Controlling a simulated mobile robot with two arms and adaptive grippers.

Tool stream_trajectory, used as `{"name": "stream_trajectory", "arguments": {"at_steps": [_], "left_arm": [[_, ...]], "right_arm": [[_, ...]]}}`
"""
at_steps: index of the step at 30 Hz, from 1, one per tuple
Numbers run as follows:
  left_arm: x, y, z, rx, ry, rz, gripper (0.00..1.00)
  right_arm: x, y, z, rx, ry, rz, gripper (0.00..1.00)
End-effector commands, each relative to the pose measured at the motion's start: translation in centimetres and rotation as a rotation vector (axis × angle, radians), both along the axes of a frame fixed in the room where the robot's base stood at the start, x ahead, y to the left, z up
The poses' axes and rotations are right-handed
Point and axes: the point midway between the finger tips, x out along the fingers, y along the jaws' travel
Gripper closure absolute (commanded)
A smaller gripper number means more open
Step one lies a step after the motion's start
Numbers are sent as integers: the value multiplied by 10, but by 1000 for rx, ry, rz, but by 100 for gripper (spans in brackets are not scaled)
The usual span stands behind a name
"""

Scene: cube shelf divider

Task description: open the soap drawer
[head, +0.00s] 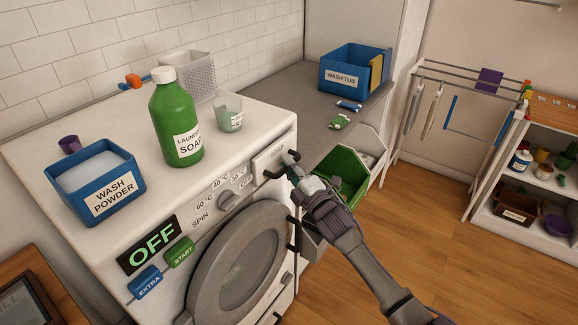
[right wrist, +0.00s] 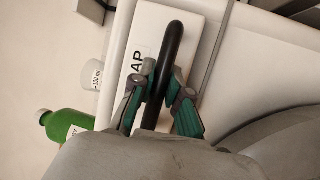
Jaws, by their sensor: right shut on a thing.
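The soap drawer (head: 266,160) is a white panel at the top right of the washing machine's front. It looks about flush with the machine, though my gripper hides part of it. In the right wrist view its front (right wrist: 140,25) shows the letters "AP" and a black bar handle (right wrist: 173,45). My right gripper (head: 291,168) reaches the drawer from the lower right. In the right wrist view its green-padded fingers (right wrist: 165,95) are on both sides of the handle, shut on it. My left gripper is not in view.
On the white machine top stand a green laundry soap bottle (head: 177,125), a blue wash powder box (head: 98,185) and a clear cup (head: 229,115). The round door (head: 240,260) is below the drawer. A green bin (head: 345,175) stands right of the machine.

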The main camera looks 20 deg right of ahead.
Motion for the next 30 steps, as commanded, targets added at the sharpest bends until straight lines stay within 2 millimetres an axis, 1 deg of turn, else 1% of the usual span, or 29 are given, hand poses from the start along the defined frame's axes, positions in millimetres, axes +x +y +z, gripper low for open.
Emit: {"name": "stream_trajectory", "arguments": {"at_steps": [2, 5, 9, 12, 15, 18, 22, 30], "left_arm": [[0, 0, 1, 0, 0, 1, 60], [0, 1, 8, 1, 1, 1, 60], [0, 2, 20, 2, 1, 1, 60], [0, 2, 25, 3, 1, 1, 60], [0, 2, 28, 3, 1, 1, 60], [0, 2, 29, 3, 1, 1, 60], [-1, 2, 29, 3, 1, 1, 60], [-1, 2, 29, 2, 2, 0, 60]], "right_arm": [[-2, -2, -1, -1, 2, -1, 100], [-14, -12, 0, -3, 5, -3, 100], [-45, -36, 0, -4, 9, -4, 100], [-68, -53, -2, -4, 10, -4, 100], [-86, -68, -2, -3, 8, -4, 100], [-98, -77, -2, -1, 6, -2, 100], [-104, -82, -1, -1, 4, -2, 100], [-104, -82, -1, -1, 3, -2, 100]]}}
